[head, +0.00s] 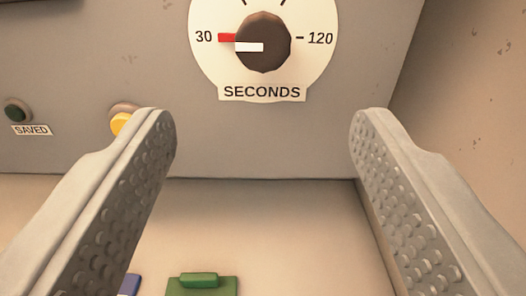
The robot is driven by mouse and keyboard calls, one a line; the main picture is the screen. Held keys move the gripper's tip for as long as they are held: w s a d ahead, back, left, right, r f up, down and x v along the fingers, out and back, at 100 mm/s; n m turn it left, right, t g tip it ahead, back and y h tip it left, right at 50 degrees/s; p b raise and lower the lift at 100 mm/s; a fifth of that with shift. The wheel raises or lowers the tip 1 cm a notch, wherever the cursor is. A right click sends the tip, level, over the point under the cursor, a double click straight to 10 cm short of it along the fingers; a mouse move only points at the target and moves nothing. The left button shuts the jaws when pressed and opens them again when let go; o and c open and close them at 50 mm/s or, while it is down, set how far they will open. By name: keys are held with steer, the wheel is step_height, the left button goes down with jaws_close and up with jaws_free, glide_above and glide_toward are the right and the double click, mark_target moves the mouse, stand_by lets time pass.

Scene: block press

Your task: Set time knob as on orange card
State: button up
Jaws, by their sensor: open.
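The time knob (266,40) is a dark brown round knob on a cream dial (300,73) labelled SECONDS, at the top middle of the head view. Its white pointer points left, at or slightly below the red mark beside 30. The dial reads 30 at the left and 120 at the right, with unlabelled ticks above; the dial's top is cut off. My gripper (262,125) is open and empty, its two fingers wide apart, below the dial and not touching the knob. No orange card is in view.
A yellow button (121,123) is partly behind the left finger. A green block (202,286) and a blue piece (129,286) lie on the surface below. A wall (470,110) stands at the right.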

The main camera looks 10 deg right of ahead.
steer(key=shift+v, duration=2.55)
steer(key=a+f+g+y, duration=0.1)
steer(key=a+f, duration=0.4)
steer(key=a, duration=0.4)
steer(key=a+f+g, duration=0.1)
steer(key=a+f, duration=0.5)
steer(key=a, duration=0.3)
steer(key=s+a+f+n+t+y, duration=0.1)
steer(key=s+a+f, duration=0.4)
steer(key=a, duration=0.3)
steer(key=s+a+f+n+t+y, duration=0.1)
steer(key=s+a+f+y, duration=0.1)
steer(key=s+a+f, duration=0.3)
steer(key=a, duration=0.4)
steer(key=shift+n, duration=0.3)
steer(key=shift+c, duration=0.4)
